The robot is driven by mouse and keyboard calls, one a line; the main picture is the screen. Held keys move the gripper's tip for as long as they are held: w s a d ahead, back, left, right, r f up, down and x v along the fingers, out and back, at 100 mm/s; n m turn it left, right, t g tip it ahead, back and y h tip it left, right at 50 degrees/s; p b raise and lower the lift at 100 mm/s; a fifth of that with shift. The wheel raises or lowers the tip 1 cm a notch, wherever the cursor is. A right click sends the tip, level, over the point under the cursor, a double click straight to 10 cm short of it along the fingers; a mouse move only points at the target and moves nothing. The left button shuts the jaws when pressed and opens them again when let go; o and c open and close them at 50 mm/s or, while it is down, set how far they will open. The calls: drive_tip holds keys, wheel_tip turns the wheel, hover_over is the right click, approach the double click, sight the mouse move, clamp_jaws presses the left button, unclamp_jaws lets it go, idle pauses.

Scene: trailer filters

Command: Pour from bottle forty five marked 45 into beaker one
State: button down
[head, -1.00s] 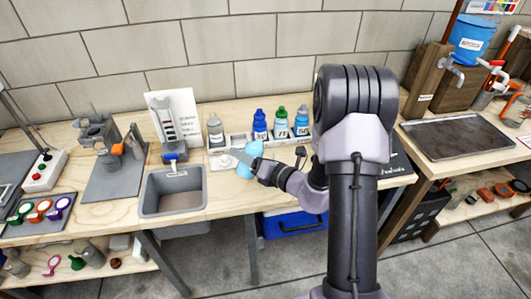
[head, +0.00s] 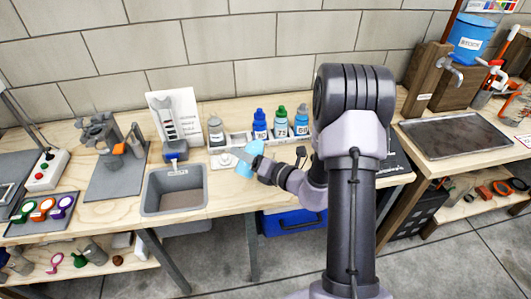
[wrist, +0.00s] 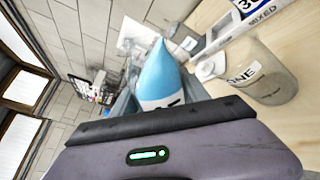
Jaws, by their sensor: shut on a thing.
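My gripper (head: 262,168) is shut on a light blue bottle (head: 246,163) above the front of the bench, to the right of the sink. In the wrist view the bottle (wrist: 160,75) has a conical tip and a white label. The label's number is mostly hidden by my gripper (wrist: 150,122). Beaker one (wrist: 264,75), clear grey and marked ONE, stands upright on the bench to the right of the bottle in the wrist view, apart from it in the picture. I cannot make it out clearly in the head view.
A grey sink (head: 175,190) lies left of my gripper. A white rack (head: 237,140) with bottles marked 30 (head: 260,127), 75 (head: 281,125) and 60 (head: 301,122) stands behind. A grey bottle (head: 216,132) stands at the rack's left end. A white round piece (wrist: 210,66) lies by beaker one.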

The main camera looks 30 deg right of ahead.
drive_tip(key=shift+s+a+f+m+p, duration=0.1)
drive_tip(key=shift+f+m+p, duration=0.05)
drive_tip(key=shift+m+p, duration=0.3)
idle(0.5)
drive_tip(key=shift+a+f+m+g+y, duration=0.15)
drive_tip(key=shift+f+m+g+y, duration=0.25)
drive_tip(key=shift+f+m, duration=0.5)
idle(0.5)
drive_tip(key=shift+s+r+m+p, duration=0.1)
drive_tip(key=shift+r+m+p, duration=0.4)
drive_tip(key=shift+p, duration=0.45)
idle(0.6)
drive_tip(key=shift+w+d+r+m+g+y+p, duration=0.3)
drive_tip(key=shift+m+p, duration=0.45)
drive_tip(key=shift+p, duration=0.9)
idle(0.4)
drive_tip(key=shift+s+r+m+p, duration=0.1)
drive_tip(key=shift+r+m+p, duration=0.55)
drive_tip(key=shift+p, duration=0.8)
idle(0.6)
